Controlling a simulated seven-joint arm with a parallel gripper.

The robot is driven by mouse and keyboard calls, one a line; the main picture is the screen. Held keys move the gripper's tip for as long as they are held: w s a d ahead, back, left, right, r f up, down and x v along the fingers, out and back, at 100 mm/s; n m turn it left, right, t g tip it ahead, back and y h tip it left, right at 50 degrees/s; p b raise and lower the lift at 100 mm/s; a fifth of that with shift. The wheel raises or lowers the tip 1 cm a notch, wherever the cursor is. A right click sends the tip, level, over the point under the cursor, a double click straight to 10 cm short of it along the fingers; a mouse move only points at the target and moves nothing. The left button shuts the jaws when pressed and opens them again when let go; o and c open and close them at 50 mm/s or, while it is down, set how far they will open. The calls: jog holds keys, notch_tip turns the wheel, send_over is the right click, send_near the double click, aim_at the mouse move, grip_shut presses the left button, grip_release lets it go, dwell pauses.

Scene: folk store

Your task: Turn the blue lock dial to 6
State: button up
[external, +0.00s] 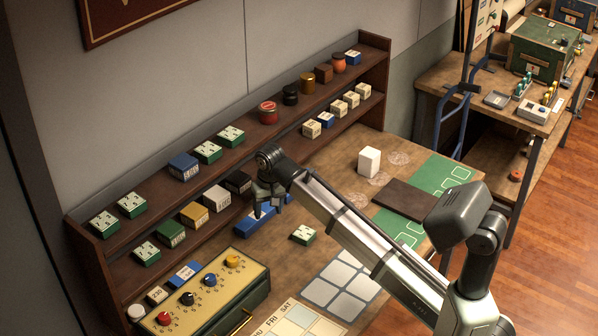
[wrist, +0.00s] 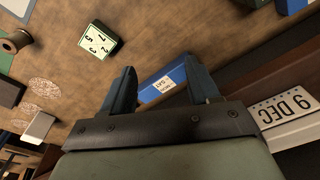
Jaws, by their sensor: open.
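The lock box (external: 168,332) has a yellowish top and a dark green side, at the lower left of the external view. A row of dials sits on it: red, black, blue and yellow-orange. The blue lock dial (external: 210,280) is between the black and yellow-orange dials; the number it points to is too small to read. My gripper (external: 272,206) is open, up and to the right of the lock box, near the shelf. In the wrist view my gripper (wrist: 160,72) has a long blue block (wrist: 163,84) showing between its fingers. The dials are not in the wrist view.
A brown shelf (external: 85,232) holding blocks and jars runs along the back. A small green-and-white block (external: 303,235) lies on the table, right of my gripper. A calendar board (external: 292,322) and a white-square grid (external: 345,283) lie right of the lock box.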

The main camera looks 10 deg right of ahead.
notch_tip(320, 180, up, 9)
jog(key=n+g, duration=0.1)
jog(key=n, duration=0.1)
send_over(210, 277)
notch_tip(210, 277, down, 13)
jog(key=shift+f, duration=0.15)
jog(key=shift+c, duration=0.4)
jog(key=c, duration=1)
jog(key=shift+o, duration=0.2)
